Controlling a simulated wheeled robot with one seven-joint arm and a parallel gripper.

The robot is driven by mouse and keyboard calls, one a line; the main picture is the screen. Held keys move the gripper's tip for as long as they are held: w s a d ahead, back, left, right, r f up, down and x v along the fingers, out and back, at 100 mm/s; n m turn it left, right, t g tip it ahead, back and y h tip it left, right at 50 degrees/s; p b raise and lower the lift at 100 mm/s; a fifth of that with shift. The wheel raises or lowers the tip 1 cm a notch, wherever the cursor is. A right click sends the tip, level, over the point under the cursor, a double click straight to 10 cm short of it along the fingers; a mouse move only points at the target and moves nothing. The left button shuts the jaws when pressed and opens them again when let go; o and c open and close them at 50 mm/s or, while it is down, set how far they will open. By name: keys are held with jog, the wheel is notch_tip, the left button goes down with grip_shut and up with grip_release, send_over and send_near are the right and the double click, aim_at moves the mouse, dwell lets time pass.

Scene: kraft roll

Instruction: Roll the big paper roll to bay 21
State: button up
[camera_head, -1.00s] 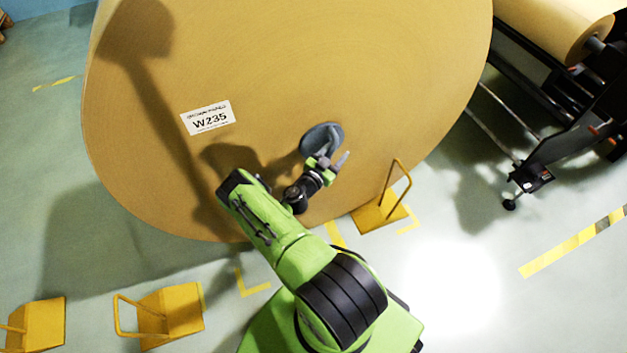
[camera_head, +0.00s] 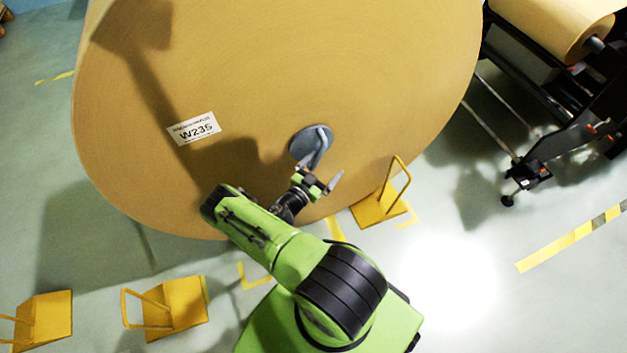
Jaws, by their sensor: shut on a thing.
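The big kraft paper roll (camera_head: 245,75) stands on its curved side and fills the upper middle, its flat end facing me. A white label (camera_head: 194,129) on that end reads W235. A grey core disc (camera_head: 300,145) with a bent grey handle (camera_head: 323,142) sits at its centre. My gripper (camera_head: 319,178) is just below the disc, shut on the lower end of the handle. The exact contact is small and partly hidden by the fingers. No bay number is readable in view.
A yellow chock (camera_head: 375,211) stands close to the roll's lower right. Two more chocks, one at the lower middle-left (camera_head: 183,303) and one at the lower left (camera_head: 50,313), stand on the floor. A black machine (camera_head: 535,165) holds a smaller roll at right. Floor at left is open.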

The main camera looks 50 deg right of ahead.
jog(key=shift+s+a+f+g, duration=0.3)
jog(key=shift+s+a, duration=0.15)
jog(key=shift+s, duration=0.25)
jog(key=shift+c, duration=0.2)
jog(key=shift+s+a+r, duration=0.1)
jog(key=shift+s+a, duration=0.05)
jog(key=shift+a, duration=0.2)
jog(key=c, duration=0.8)
jog(key=shift+a+r+p, duration=0.15)
jog(key=shift+a+p, duration=0.5)
jog(key=shift+a, duration=1.5)
jog(key=a+p, duration=0.1)
jog(key=a, duration=1.4)
jog(key=shift+s+a, duration=0.35)
jog(key=shift+s, duration=0.1)
jog(key=shift+r, duration=0.1)
